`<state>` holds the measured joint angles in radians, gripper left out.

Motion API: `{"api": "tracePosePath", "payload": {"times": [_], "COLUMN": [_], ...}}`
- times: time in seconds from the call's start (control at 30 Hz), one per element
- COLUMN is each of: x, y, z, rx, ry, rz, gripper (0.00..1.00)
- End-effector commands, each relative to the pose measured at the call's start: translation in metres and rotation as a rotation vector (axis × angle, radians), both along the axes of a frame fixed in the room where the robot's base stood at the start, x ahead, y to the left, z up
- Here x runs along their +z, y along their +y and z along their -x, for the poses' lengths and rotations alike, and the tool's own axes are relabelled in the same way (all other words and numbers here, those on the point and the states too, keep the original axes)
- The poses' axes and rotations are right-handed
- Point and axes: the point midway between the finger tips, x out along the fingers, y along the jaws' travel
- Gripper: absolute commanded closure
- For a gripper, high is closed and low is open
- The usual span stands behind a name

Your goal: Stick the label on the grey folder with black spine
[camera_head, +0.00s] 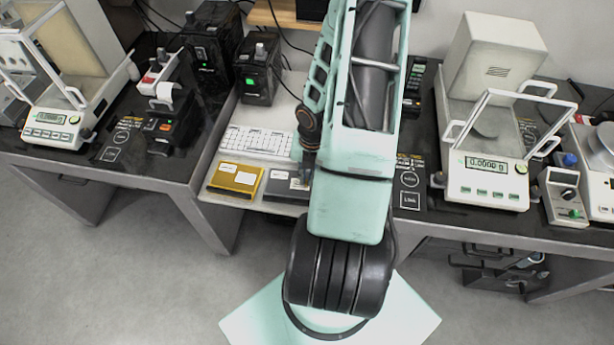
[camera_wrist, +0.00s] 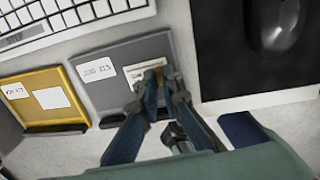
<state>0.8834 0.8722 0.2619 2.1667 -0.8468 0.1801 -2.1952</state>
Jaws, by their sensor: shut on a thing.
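The grey folder with the black spine (camera_wrist: 98,88) lies on the desk in the wrist view, with a white strip of writing at its upper left. It also shows in the head view (camera_head: 280,190), partly covered by my arm. My gripper (camera_wrist: 163,82) is over the right part of this folder, its fingers shut on a small white label (camera_wrist: 136,73). The label lies flat over the folder's upper right area; I cannot tell whether it touches the cover. The fingertips hide part of the label.
A yellow folder (camera_wrist: 35,83) with a white label lies left of the grey one. A white keyboard (camera_wrist: 60,25) is behind them. A black mouse (camera_wrist: 275,22) rests on a dark pad (camera_wrist: 225,70) at right. Balances stand on both side tables.

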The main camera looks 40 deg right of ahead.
Motion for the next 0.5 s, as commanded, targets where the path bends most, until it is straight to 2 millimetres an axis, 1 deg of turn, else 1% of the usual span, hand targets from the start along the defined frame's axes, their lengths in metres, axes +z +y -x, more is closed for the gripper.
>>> {"api": "tracePosePath", "payload": {"times": [0.47, 0.5], "x": [-0.002, -0.002], "y": [0.0009, 0.001], "z": [0.002, 0.0021], "rx": [-0.001, -0.001], "ry": [0.004, 0.005], "rz": [-0.003, -0.002], "gripper": [1.0, 0.93]}}
